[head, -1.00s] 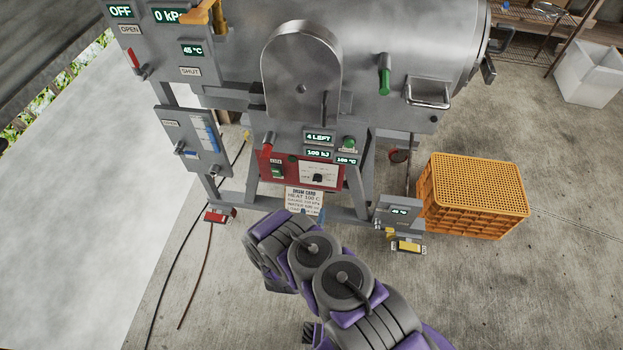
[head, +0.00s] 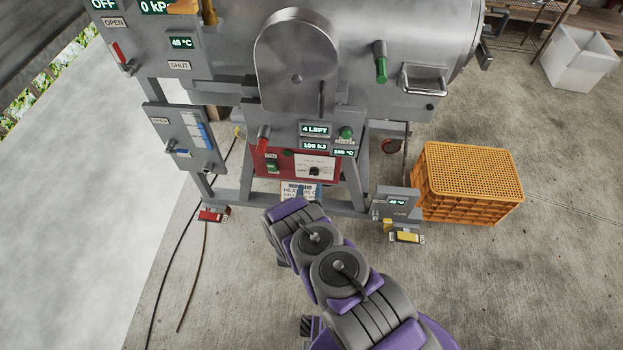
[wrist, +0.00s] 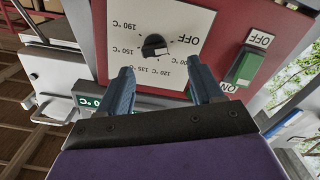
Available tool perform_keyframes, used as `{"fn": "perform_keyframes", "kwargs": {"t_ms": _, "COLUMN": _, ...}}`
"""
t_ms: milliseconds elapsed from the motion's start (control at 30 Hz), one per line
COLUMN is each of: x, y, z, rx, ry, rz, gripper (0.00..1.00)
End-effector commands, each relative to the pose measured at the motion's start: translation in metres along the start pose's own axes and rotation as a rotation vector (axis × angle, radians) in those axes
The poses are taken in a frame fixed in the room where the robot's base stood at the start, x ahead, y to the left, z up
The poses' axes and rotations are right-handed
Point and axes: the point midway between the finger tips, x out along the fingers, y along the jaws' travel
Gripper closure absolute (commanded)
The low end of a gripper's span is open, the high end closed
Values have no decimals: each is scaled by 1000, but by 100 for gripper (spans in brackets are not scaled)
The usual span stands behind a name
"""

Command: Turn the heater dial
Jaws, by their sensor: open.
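The heater dial is a small black knob (wrist: 154,46) on a white plate (wrist: 188,22) marked OFF and several temperatures, upside down in the wrist view. I cannot tell surely which mark it points to. In the head view the dial (head: 314,171) sits on the red panel (head: 330,160) low on the steel machine. My gripper (wrist: 164,78) is open, its two blue fingers apart and empty. The fingertips are just below the dial in the wrist view, and I see no contact. In the head view my arm hides most of the gripper.
A green OFF/ON switch (wrist: 243,68) is right of the plate in the wrist view. A paper card (head: 298,189) hangs under the panel. A red-handled lever (head: 263,138) is above left. An orange crate (head: 470,185) stands right; a grey display box (head: 395,203) is nearer.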

Motion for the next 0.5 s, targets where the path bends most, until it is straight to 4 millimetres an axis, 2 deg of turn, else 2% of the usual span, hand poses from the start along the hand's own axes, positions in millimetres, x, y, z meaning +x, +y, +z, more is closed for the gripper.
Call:
{"fn": "perform_keyframes", "kwargs": {"t_ms": 33, "x": 11, "y": 2, "z": 1, "rx": 1, "ry": 3, "rz": 6, "gripper": 34}}
{"fn": "perform_keyframes", "kwargs": {"t_ms": 200, "x": 40, "y": 4, "z": 0, "rx": 7, "ry": 3, "rz": 5, "gripper": 34}}
{"fn": "perform_keyframes", "kwargs": {"t_ms": 333, "x": 54, "y": 4, "z": 0, "rx": 6, "ry": 3, "rz": 5, "gripper": 34}}
{"fn": "perform_keyframes", "kwargs": {"t_ms": 500, "x": 62, "y": 1, "z": -1, "rx": 1, "ry": 1, "rz": 1, "gripper": 34}}
